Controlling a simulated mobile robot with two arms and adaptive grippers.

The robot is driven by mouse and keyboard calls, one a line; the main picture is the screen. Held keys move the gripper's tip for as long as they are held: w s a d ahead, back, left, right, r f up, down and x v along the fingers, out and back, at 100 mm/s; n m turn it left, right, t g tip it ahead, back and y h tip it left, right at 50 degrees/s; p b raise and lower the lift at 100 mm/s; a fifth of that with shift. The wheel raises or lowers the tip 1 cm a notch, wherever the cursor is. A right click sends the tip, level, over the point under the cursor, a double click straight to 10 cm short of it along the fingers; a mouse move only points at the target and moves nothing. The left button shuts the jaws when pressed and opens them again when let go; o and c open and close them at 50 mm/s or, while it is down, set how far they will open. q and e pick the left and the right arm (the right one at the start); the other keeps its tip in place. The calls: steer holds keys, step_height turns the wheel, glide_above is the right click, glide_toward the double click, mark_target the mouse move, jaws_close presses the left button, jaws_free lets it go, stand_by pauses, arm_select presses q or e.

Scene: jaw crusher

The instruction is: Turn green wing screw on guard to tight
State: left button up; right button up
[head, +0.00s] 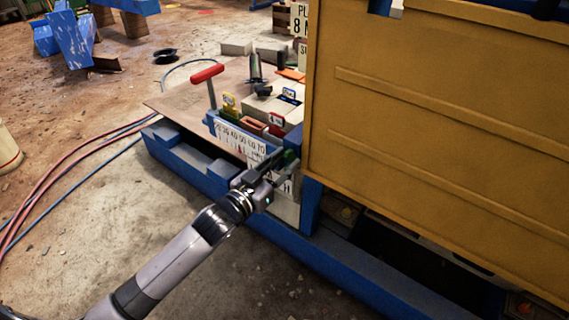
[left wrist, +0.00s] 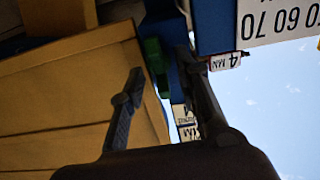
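The green wing screw (head: 289,156) is small in the head view, at the left edge of the yellow guard (head: 430,125), on a blue part. In the left wrist view the green wing screw (left wrist: 155,62) shows between the two fingertips, seen partly from the side. My left gripper (head: 272,168) is right at the screw. In the left wrist view my left gripper (left wrist: 163,68) has its fingers apart, one on each side of the screw; I cannot tell whether either touches it. The guard (left wrist: 75,100) fills the left of that view. My right gripper is not in view.
A scale plate with numbers (head: 240,140) and a red T-handle (head: 207,75) stand left of the guard. A blue base beam (head: 185,160) runs below. Red and blue hoses (head: 75,160) lie on the open floor at left.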

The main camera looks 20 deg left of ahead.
arm_select(q)
steer(key=shift+w+d, duration=0.1)
steer(key=shift+w, duration=0.05)
jaws_close()
stand_by(0.4)
